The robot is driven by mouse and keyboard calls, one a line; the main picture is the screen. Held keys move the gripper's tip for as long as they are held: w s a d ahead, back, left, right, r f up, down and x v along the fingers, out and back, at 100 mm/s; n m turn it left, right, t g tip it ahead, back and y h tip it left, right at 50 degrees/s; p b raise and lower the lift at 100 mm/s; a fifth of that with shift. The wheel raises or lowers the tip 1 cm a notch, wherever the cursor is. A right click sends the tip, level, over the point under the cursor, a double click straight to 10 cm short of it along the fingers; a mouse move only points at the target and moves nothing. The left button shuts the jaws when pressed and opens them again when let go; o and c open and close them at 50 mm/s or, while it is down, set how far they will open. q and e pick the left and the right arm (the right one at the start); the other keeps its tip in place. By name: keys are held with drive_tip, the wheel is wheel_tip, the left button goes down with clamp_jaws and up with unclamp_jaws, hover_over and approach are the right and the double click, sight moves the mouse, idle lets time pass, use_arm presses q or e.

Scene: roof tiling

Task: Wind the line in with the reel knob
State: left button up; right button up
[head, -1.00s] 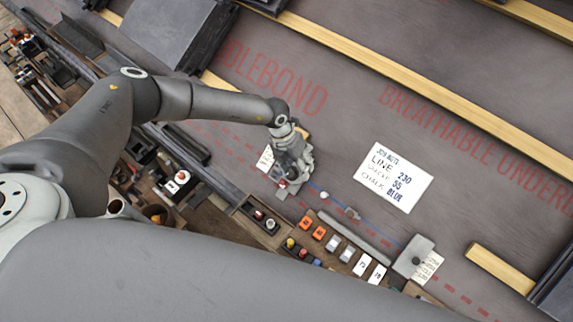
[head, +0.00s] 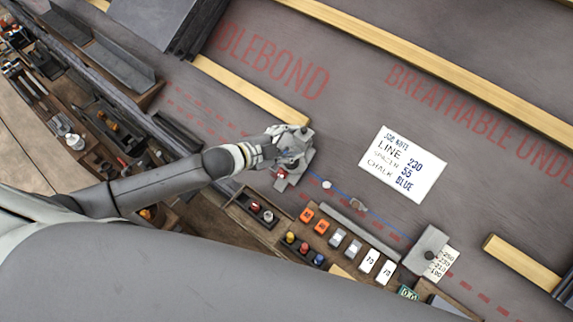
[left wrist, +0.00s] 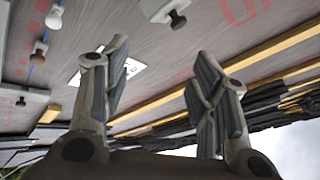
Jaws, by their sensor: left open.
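The grey reel housing (head: 296,163) sits on the underlay, with a blue line (head: 345,196) running right to a grey block (head: 428,252). My left gripper (head: 287,143) is at the reel, overlapping it in the head view; contact cannot be told. In the left wrist view its fingers (left wrist: 160,85) are spread and empty. A pale part with a dark knob (left wrist: 177,20), which looks like the reel knob, shows at the top of that view, beyond the fingertips and apart from them. My right gripper is not in view.
A white job note (head: 403,165) lies right of the reel. Below the line is a tray with orange and pale blocks (head: 322,227) and coloured knobs (head: 290,237). A wooden batten (head: 250,90) lies behind the reel. Underlay around the note is clear.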

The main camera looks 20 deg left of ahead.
use_arm(q)
drive_tip(key=s+a+f+n+g+y+b, duration=0.1)
drive_tip(key=s+a+f+n+g+b, duration=0.15)
drive_tip(key=s+a+f, duration=0.3)
drive_tip(key=shift+n, duration=0.25)
drive_tip(key=x, duration=1)
drive_tip(key=c, duration=1)
drive_tip(key=shift+f+m+b, duration=0.1)
drive_tip(key=shift+m+b, duration=0.3)
drive_tip(key=shift+b, duration=0.15)
drive_tip(key=o, duration=1)
